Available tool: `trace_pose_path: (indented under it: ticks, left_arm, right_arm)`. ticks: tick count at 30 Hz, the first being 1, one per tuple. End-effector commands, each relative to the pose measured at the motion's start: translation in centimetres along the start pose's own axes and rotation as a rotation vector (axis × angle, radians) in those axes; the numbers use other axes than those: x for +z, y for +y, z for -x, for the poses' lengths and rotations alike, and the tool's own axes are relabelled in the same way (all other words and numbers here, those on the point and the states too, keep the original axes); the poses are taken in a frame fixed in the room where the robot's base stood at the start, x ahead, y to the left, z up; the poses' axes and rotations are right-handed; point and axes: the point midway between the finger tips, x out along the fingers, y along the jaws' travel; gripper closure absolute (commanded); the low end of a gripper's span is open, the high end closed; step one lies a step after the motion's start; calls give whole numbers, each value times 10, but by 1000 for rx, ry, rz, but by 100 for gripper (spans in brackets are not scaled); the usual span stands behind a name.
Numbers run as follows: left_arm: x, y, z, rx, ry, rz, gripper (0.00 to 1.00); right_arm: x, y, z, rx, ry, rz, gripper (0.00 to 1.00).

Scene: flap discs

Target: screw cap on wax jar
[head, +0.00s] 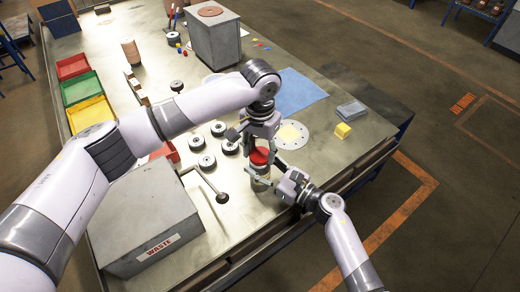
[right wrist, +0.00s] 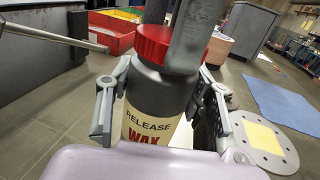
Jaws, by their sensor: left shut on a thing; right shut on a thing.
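The wax jar (right wrist: 150,115) stands upright near the table's front edge, dark grey with a cream label reading "RELEASE WAX". It also shows in the head view (head: 260,171). The red ribbed cap (right wrist: 152,42) sits on top of the jar; it also shows in the head view (head: 260,156). My right gripper (head: 272,178) is shut around the jar's body from the right, with a finger on each side in the right wrist view. My left gripper (head: 259,147) comes from above and is shut on the cap. One of its fingers covers part of the cap in the right wrist view.
Several flap discs (head: 207,161) lie left of the jar. A grey waste box (head: 140,215) stands at the front left, with a rod-like tool (head: 205,183) beside it. A round plate (head: 291,134) with a yellow square, a blue cloth (head: 297,92) and a yellow block (head: 342,130) lie behind and right.

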Motion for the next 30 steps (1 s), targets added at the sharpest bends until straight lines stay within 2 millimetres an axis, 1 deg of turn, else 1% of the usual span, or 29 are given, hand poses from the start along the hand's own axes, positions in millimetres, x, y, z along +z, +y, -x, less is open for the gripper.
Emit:
trace_pose_path:
  ticks: [2, 8, 9, 18, 26, 30]
  left_arm:
    - [0, 0, 0, 0, 1, 0, 88]
    - [0, 0, 0, 0, 1, -4, 89]
    - [0, 0, 0, 0, 1, -4, 53]
    - [0, 0, 0, 0, 0, -4, 33]
    - [0, 0, 0, 0, 0, -4, 32]
    - [-1, 0, 6, 0, 2, -4, 32]
  right_arm:
    - [0, 0, 0, 0, 0, 0, 100]
    - [0, 0, 0, 0, 0, 0, 100]
    - [0, 0, 0, 0, 0, 0, 100]
    - [0, 0, 0, 0, 0, 0, 100]
    - [0, 0, 0, 0, 0, 0, 100]
    - [0, 0, 0, 0, 0, 0, 100]
